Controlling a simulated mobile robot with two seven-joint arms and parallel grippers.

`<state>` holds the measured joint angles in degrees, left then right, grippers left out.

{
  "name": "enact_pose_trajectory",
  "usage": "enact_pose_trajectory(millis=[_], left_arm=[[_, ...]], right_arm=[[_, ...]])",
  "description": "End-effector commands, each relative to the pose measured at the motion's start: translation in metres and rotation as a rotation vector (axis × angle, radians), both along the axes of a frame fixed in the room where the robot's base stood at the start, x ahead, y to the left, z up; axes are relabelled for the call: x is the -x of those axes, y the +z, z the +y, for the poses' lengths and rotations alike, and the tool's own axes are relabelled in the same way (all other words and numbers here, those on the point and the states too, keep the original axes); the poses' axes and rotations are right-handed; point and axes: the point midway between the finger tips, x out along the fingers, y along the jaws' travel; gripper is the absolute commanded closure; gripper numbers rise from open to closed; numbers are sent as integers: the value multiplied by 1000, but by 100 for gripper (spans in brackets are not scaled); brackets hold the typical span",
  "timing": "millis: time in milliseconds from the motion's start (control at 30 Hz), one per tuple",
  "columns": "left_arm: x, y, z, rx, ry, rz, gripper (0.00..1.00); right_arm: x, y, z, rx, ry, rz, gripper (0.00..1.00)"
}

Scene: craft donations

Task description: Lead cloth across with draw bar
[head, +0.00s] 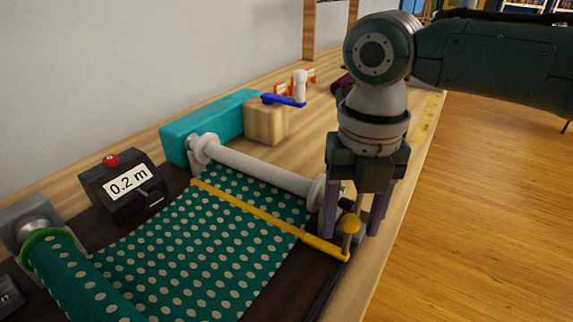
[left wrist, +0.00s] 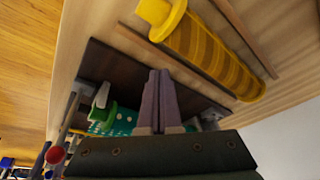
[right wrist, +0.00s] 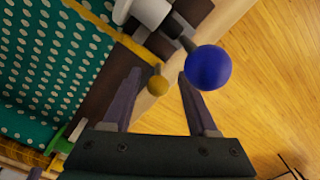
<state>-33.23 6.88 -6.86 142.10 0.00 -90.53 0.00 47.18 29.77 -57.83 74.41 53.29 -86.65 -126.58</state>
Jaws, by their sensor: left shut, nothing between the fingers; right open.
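The green cloth with pale dots (head: 190,255) runs from its roll (head: 75,275) at lower left, under the yellow draw bar (head: 245,212), toward the grey roller (head: 255,170). The bar lies crosswise over the cloth; its right end carries a post with a yellow knob (head: 350,223). My right gripper (head: 353,225) is open, its fingers pointing down on either side of the knob. In the right wrist view the knob (right wrist: 157,85) shows between the open fingers; contact cannot be told.
A black box reading 0.2 m (head: 122,187) with a red button stands left of the cloth. A teal box (head: 210,125) and a wooden block (head: 266,122) stand behind the roller. A blue ball (right wrist: 208,67) is close by my right finger. A yellow roll (left wrist: 205,50) lies near my left gripper.

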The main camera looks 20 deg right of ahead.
Motion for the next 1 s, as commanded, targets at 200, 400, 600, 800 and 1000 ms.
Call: enact_pose_trajectory(millis=[200, 400, 600, 800, 1000], left_arm=[[0, 10, 0, 0, 0, 0, 100], [0, 13, 0, 0, 0, 0, 100], [0, 13, 0, 1, 0, 0, 100], [0, 13, 0, 1, 0, 0, 100], [0, 18, 0, 1, 0, 0, 100]], right_arm=[[-1, 48, -1, 1, -1, -4, 41], [0, 71, -1, 3, -1, -1, 41], [0, 75, -1, 3, -2, 0, 41], [0, 75, -1, 3, -2, 0, 41], [6, 74, 8, -10, -34, 0, 41]])
